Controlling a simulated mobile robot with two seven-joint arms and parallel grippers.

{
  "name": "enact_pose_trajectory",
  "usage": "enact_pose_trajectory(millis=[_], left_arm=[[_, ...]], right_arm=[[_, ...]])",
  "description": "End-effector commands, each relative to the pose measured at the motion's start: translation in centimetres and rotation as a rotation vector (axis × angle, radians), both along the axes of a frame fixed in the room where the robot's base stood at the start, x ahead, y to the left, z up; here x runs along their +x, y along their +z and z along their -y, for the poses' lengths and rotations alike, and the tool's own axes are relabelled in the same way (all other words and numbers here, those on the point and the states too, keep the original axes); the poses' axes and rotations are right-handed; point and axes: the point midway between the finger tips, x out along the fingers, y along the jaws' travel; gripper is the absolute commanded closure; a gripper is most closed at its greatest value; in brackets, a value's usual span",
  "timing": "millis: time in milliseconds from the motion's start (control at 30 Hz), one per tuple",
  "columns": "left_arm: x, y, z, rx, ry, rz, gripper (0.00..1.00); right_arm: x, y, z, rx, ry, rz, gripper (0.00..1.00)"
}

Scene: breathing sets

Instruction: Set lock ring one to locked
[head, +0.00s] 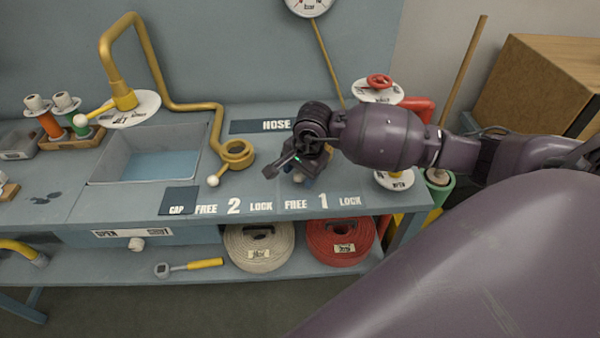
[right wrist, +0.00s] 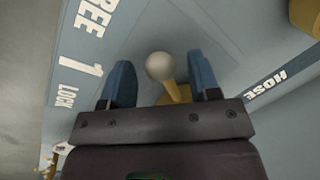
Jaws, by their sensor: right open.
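Lock ring one is mostly hidden under my right gripper (head: 308,168) in the head view, behind the printed label FREE 1 LOCK (head: 323,202). In the right wrist view its white ball knob (right wrist: 160,66) and yellow lever (right wrist: 176,91) show. The blue fingers of my right gripper (right wrist: 162,80) are open, one on each side of the lever. I cannot tell whether either finger touches it. The ring's body is hidden behind the gripper. The label (right wrist: 93,69) lies to the left there. My left gripper is not in view.
Brass lock ring two (head: 237,153) with its white knob (head: 213,180) stands left of my right gripper. A sink (head: 100,165) is farther left. A red valve wheel (head: 379,81) and red pipe stand behind my right arm. Hose rolls (head: 258,247) lie on the lower shelf.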

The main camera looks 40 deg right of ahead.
Motion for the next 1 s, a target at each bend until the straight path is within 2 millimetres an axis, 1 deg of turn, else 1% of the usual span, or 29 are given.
enact_pose_trajectory(millis=[100,367,400,733,1000], left_arm=[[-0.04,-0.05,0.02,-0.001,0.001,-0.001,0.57],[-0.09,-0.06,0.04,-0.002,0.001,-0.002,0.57],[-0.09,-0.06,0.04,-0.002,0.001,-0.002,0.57],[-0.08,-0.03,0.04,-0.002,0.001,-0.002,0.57],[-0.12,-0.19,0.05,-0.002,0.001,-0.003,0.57]], right_arm=[[0.07,-0.4,-0.04,0.0,0.0,0.0,0.44],[0.09,-0.44,-0.05,0.0,0.0,0.001,0.44],[0.08,-0.43,-0.05,0.0,0.0,0.001,0.5],[0.08,-0.41,-0.04,0.0,0.0,0.001,1.0],[0.04,-0.47,0.02,-0.001,0.011,0.0,1.0]])
